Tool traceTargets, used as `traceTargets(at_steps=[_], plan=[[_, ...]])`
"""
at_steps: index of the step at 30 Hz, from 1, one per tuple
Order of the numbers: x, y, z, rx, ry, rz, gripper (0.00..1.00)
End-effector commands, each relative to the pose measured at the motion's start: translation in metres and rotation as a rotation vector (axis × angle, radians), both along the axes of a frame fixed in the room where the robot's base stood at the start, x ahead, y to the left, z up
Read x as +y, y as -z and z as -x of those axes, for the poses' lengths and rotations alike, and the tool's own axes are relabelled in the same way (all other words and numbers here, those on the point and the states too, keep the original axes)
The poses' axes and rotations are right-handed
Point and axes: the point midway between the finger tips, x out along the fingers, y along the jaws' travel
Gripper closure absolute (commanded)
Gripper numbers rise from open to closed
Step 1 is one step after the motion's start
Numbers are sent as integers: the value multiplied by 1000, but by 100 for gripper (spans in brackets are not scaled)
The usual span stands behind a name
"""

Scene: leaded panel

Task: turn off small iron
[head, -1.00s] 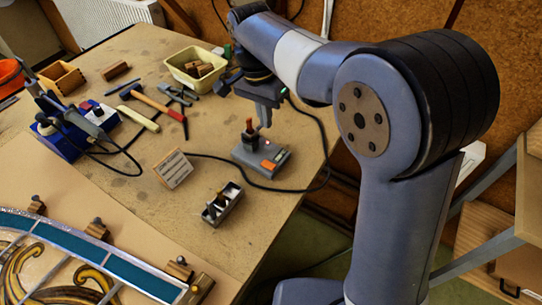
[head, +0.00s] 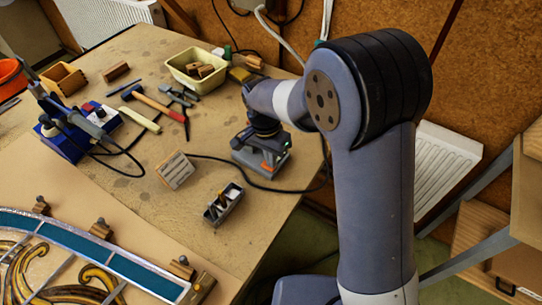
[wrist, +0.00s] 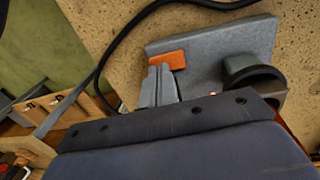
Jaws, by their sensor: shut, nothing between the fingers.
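The small iron's station (head: 243,160) is a grey box near the bench's right edge, largely covered by my arm in the head view. It also shows in the wrist view (wrist: 205,62), with an orange switch (wrist: 172,60), a dark round holder (wrist: 250,74) and a lit red lamp (wrist: 213,94). The orange switch shows in the head view too (head: 268,168). My gripper (wrist: 160,72) is shut and empty, its fingertips at the edge of the orange switch. I cannot tell whether they touch it. The iron itself is hidden.
A black cable (head: 228,162) loops around the station. A small grey holder box (head: 224,204) and a slatted block (head: 175,170) stand nearby. A blue station (head: 65,142) with another iron is at the left. A cream bin (head: 193,67) stands at the back.

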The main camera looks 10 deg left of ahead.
Motion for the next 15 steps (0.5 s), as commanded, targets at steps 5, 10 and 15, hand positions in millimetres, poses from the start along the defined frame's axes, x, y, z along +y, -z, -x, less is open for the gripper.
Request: traceTargets(at_steps=[5, 10, 15], plan=[[0, 0, 0, 0, 0, 0, 100], [0, 2, 0, 0, 0, 0, 100], [-4, 11, 1, -5, 0, -10, 100]])
